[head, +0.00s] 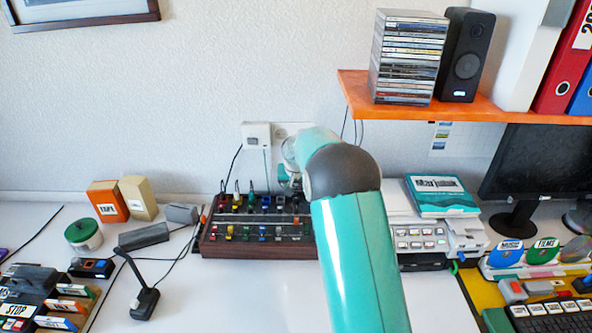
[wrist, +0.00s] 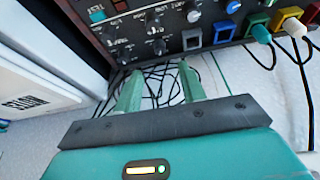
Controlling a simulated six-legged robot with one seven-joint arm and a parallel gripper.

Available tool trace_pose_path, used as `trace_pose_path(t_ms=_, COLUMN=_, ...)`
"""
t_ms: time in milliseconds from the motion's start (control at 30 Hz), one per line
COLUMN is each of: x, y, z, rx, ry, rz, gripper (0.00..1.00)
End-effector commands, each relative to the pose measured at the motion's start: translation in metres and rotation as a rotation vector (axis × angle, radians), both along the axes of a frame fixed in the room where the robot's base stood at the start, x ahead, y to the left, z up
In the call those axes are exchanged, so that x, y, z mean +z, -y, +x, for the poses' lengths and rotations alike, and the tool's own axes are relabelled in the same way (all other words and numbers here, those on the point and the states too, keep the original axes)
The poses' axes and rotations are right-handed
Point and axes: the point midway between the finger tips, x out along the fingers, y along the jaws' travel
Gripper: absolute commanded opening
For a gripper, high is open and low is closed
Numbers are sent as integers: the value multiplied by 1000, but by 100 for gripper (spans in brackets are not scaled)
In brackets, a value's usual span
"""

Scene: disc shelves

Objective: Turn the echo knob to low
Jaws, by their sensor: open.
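The mixer (head: 257,228) is a dark box with wooden sides, knobs and coloured buttons on the white desk. In the wrist view its dark panel (wrist: 178,40) fills the top, with black knobs (wrist: 159,46) beside small labels seen upside down. I cannot tell which knob is the echo knob or where it points. My gripper (wrist: 160,76) is open and empty, its two green fingers reaching toward the panel's edge, apart from the knobs. In the head view my arm hides the mixer's right end and most of the gripper.
Coloured plugs with cables (wrist: 260,32) stand at the panel's right in the wrist view. Loose black cables lie beyond the fingertips. An orange shelf (head: 470,106) with CD cases (head: 408,58) and a speaker (head: 465,55) hangs above right. A microphone (head: 144,300) stands left of the mixer.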

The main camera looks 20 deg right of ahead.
Motion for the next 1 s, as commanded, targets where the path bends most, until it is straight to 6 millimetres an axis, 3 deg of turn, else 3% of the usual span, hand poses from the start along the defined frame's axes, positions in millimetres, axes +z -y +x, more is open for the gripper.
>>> trace_pose_path(t_ms=400, x=70, y=-12, z=-31, rx=8, ry=5, rz=2, gripper=40)
trace_pose_path(t_ms=1000, x=146, y=-37, z=-103, rx=61, ry=24, rz=7, gripper=40)
